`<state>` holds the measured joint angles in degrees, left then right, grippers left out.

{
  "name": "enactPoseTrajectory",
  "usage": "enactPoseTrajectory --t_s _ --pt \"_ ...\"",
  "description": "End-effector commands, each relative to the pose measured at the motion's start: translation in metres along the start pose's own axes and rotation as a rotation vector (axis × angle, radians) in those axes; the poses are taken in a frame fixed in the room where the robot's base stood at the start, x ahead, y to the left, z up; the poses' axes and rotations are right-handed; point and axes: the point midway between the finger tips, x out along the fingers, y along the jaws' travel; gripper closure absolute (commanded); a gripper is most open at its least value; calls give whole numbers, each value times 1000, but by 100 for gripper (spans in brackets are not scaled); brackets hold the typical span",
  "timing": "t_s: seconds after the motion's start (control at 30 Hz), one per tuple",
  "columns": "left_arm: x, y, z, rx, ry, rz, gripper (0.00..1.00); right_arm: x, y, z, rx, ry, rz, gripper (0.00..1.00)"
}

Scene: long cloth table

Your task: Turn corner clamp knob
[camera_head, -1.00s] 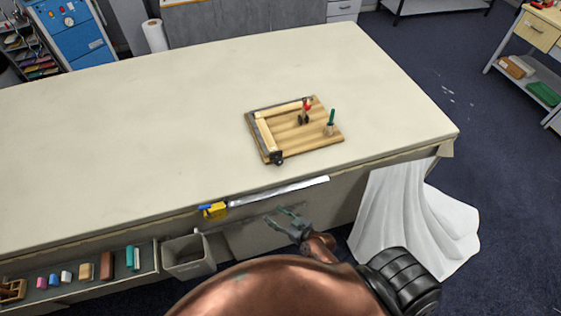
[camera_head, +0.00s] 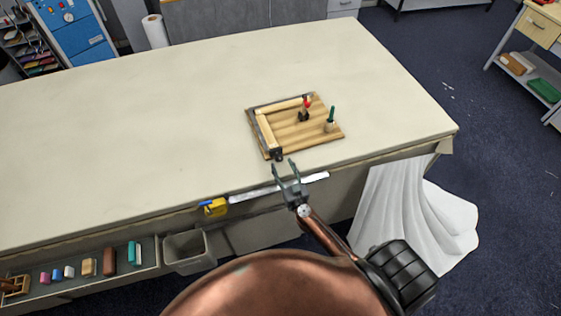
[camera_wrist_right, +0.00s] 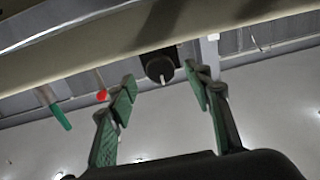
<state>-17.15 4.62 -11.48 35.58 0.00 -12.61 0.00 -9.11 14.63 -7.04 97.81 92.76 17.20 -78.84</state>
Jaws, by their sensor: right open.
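The corner clamp sits on a wooden board (camera_head: 326,141) near the front edge of the table. Its black knob (camera_head: 277,155) is at the board's near left corner, and it also shows in the right wrist view (camera_wrist_right: 160,67) between and beyond the fingertips. Two light wooden strips (camera_head: 266,131) meet at the board's far left corner. My right gripper (camera_head: 287,166) is open and empty, just in front of the knob by the table edge. It also shows in the right wrist view (camera_wrist_right: 164,84), with fingers spread apart. My left gripper is not in view.
A red-tipped tool (camera_head: 306,108) and a green-handled tool (camera_head: 331,117) stand on the board's right part. The cloth table (camera_head: 150,120) is otherwise clear. A yellow item (camera_head: 214,207), a grey bin (camera_head: 187,250) and a tray (camera_head: 75,284) hang along the front.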

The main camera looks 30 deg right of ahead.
Motion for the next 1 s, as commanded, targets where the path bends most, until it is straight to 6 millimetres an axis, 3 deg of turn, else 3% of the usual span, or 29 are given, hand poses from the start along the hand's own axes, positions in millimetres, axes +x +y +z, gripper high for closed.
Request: enactPoseTrajectory --t_s 0.23,0.57,1.0 --pt "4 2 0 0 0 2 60 28 -1 0 0 0 -1 54" --pt "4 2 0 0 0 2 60 32 0 0 0 -1 -2 54" --pt "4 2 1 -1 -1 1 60 32 0 0 0 0 -2 83"
